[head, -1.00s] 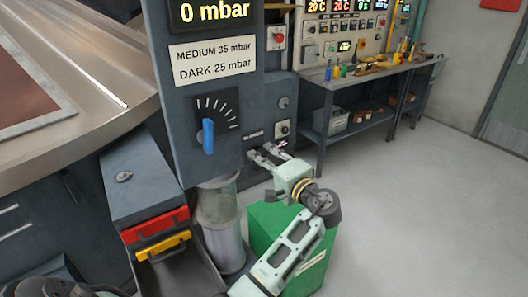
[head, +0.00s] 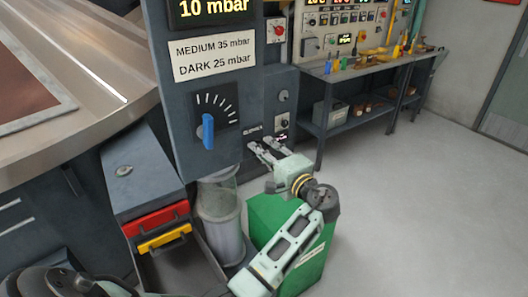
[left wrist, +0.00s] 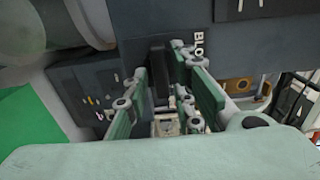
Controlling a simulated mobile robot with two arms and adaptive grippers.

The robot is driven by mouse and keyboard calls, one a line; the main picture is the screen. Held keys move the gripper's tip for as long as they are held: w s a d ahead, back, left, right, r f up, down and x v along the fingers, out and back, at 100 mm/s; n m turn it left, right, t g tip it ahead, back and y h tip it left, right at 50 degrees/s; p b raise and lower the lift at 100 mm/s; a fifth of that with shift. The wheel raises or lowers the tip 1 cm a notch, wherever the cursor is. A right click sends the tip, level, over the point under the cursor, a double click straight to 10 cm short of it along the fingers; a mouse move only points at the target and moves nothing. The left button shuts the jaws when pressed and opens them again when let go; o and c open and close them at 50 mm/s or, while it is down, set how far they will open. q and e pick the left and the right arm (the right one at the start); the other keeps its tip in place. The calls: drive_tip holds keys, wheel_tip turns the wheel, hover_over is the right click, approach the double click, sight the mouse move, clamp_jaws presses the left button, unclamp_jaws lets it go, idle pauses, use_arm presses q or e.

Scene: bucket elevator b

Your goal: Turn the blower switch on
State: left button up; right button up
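The BLOWER label (head: 253,128) is on the lower front of the dark blue-grey control cabinet (head: 225,85), and part of it shows in the left wrist view (left wrist: 199,48). The dark blower switch (left wrist: 159,72) is below the label, between the fingers in that view. In the head view the gripper largely hides it. My left gripper (head: 264,147) is at the cabinet face just below the label. Its fingers (left wrist: 172,95) are apart, with the switch area between them. I cannot tell whether a finger touches the switch. My right gripper is not in view.
The display (head: 213,9) reads 10 mbar. A blue-handled dial (head: 208,131) is left of the gripper. A glass cylinder (head: 219,205) and a green bin (head: 265,215) stand below. Red and yellow handles (head: 158,222) are at left. A workbench (head: 365,70) stands behind; the floor at right is clear.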

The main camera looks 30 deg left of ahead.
use_arm(q)
drive_tip(key=shift+o, duration=0.4)
drive_tip(key=v, duration=0.7)
drive_tip(key=shift+d, duration=0.25)
drive_tip(key=shift+s, duration=0.1)
